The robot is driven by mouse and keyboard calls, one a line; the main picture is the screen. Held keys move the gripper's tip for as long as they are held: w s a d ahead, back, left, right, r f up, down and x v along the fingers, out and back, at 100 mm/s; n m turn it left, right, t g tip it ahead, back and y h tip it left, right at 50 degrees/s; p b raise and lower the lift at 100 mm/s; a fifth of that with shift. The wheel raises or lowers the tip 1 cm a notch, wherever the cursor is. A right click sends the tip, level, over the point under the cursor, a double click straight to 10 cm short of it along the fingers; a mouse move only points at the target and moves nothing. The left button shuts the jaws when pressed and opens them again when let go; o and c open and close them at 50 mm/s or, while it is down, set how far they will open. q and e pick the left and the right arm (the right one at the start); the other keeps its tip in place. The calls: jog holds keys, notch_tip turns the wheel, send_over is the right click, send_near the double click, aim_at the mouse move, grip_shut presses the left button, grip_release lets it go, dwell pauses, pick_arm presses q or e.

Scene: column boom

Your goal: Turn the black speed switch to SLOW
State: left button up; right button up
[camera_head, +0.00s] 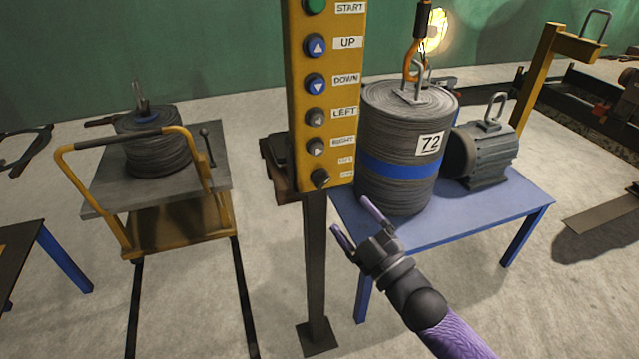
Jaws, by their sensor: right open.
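The black speed switch (320,178) is a dark knob at the bottom of the yellow control box (298,70). Two small labels sit to its upper right, too small to read, and I cannot tell which way the knob points. Above it are several buttons labelled START, UP, DOWN, LEFT and RIGHT. My right gripper (359,221) is open and empty, below and to the right of the switch, apart from it. Its fingers point up and left. My left gripper is not in view.
The box stands on a grey post (315,265). Behind it, a blue table (500,205) holds a large drum (395,130) marked 72 and a grey motor (485,152). A hook (412,62) hangs at the drum's top. A yellow-handled cart (100,200) carries another drum (150,150) at left.

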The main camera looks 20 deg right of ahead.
aim_at(324, 184)
jog(key=b+x, duration=0.1)
jog(key=x, duration=0.2)
jog(key=b+x, duration=0.1)
jog(key=x, duration=0.3)
jog(key=shift+f, duration=0.25)
jog(key=shift+w+a+r, duration=0.15)
jog(key=shift+w+r, duration=0.05)
jog(key=shift+w, duration=0.2)
jog(key=shift+c, duration=1)
jog(key=c, duration=0.9)
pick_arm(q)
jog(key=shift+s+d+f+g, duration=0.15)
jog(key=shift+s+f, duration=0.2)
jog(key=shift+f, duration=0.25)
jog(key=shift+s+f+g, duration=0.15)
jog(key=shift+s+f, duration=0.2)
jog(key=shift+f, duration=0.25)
pick_arm(e)
grip_shut()
